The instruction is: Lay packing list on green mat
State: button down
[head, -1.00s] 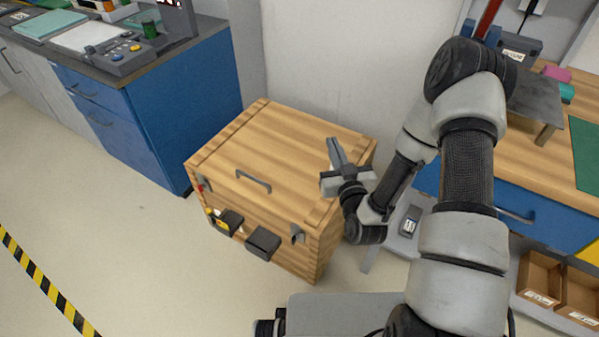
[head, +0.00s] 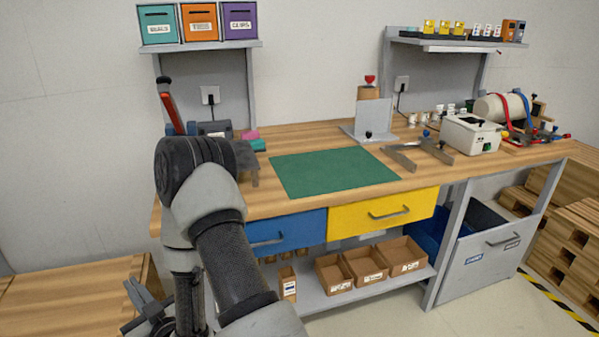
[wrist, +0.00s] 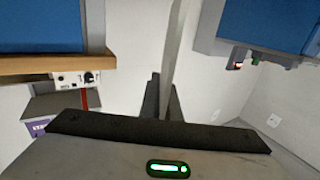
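The green mat (head: 330,172) lies flat and bare on the wooden workbench, in the middle of the head view. My gripper (head: 138,292) is low at the left of the head view, below the bench top and well apart from the mat. Its dark fingers (wrist: 165,97) show in the wrist view, close together. A narrow pale grey strip rises there between or behind them; I cannot tell whether it is held or is background. I cannot make out a packing list in any view.
On the workbench (head: 282,133), a grey stand (head: 372,118) and metal brackets (head: 402,156) lie behind and right of the mat; a dark metal stand (head: 247,165) is at its left. Blue (head: 272,233) and yellow (head: 380,213) drawers sit below. A wooden crate (head: 70,295) stands at lower left.

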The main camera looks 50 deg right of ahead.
aim_at(305, 171)
jog(key=k+z, duration=0.2)
jog(key=z, duration=0.85)
